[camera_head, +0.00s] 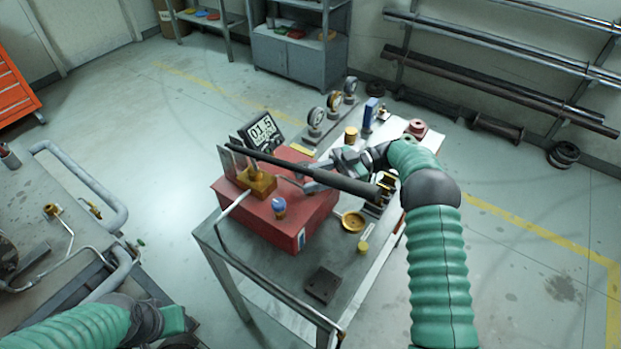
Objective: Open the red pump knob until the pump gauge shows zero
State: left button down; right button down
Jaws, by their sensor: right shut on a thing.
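The red pump box (305,215) stands on the grey table, with a brass block (258,184) and a blue-topped fitting (279,207) on it. My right gripper (287,181) reaches in from the right over the box, beside the brass block. It is shut, apparently on the pump knob, which I cannot make out behind the fingers and the long black lever (330,177). My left gripper (176,322) is low at the left, away from the pump; its fingers are unclear.
A brass dish (353,221) and a dark plate (322,285) lie on the table's front part. Several dial gauges (316,116) stand behind the pump. A second bench with grey pipes (85,180) is at the left. Floor is clear between the benches.

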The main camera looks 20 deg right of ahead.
jog(key=shift+w+r+n+g, duration=0.1)
jog(key=shift+r+n+g, duration=0.15)
jog(key=shift+g, duration=0.25)
jog(key=c, duration=1.4)
grip_release()
jog(key=o, duration=0.4)
jog(key=shift+d+f, duration=0.1)
jog(key=shift+f, duration=0.05)
